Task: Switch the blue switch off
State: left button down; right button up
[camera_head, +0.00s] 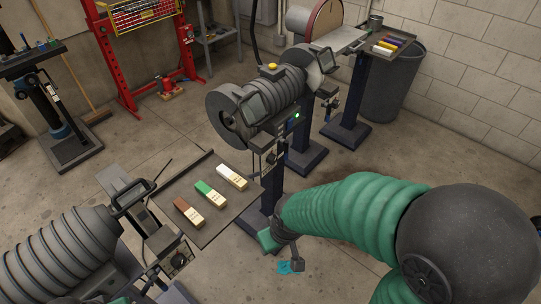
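The grey bench grinder (279,90) stands upper centre on a dark blue pedestal. A small control box below its right wheel carries a lit green light (297,115) and a small bluish patch (291,123), which may be the blue switch. It is too small to tell its position. My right arm is green and ribbed and enters from the right. Its gripper (282,246) is low in front of the pedestal, below and apart from the control box. I cannot tell how far its fingers are apart. My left gripper is not clearly visible.
A dark tray (225,223) with brown, green and white bars projects left of the pedestal. Another ribbed machine (65,255) fills the lower left. A disc sander (318,20), a grey bin (393,85) and a red press frame (111,62) stand behind.

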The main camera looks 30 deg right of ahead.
aim_at(289, 124)
jog(key=l, duration=1.25)
jog(key=i+l, duration=0.3)
jog(key=l, duration=0.1)
